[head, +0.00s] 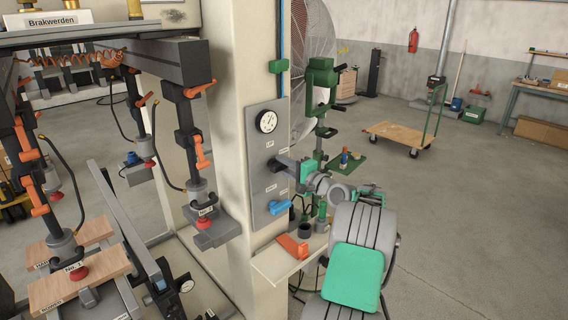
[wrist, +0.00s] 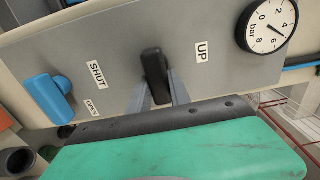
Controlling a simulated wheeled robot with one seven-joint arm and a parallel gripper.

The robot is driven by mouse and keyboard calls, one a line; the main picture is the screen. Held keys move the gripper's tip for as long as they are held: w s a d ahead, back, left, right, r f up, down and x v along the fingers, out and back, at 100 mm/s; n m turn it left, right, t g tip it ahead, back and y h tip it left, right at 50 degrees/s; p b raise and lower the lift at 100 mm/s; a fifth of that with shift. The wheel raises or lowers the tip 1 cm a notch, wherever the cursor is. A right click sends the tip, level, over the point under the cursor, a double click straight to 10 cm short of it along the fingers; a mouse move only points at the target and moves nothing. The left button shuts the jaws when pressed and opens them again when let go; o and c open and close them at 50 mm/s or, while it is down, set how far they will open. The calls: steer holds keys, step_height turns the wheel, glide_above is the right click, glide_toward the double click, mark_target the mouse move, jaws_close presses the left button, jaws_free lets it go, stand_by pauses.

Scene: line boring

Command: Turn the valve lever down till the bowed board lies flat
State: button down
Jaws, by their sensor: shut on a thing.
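A black lever handle (wrist: 156,75) stands out from the grey control panel (wrist: 115,50), beside the UP label in the wrist view. My gripper (wrist: 160,98) is shut on this lever, one grey finger on each side. In the head view my gripper (head: 297,170) reaches the panel from the right. A blue valve handle (wrist: 48,97) sits near the SHUT label, apart from my gripper; it also shows in the head view (head: 280,207). Wooden boards (head: 45,292) lie under red clamp pads at the lower left. I cannot tell how bowed they are.
A pressure gauge (wrist: 268,25) on the panel has its needle between 4 and 6. A shelf (head: 265,262) with an orange piece (head: 292,246) juts out below the panel. Clamp posts crowd the left. Open floor with a trolley (head: 405,135) lies at the right.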

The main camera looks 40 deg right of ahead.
stand_by(0.5)
steer(key=c, duration=1.2)
jaws_free()
steer(key=shift+s, duration=0.1)
steer(key=s+b, duration=0.2)
steer(key=s, duration=0.5)
steer(key=shift+s+b, duration=0.3)
steer(key=shift+b, duration=0.05)
steer(key=shift+d, duration=0.15)
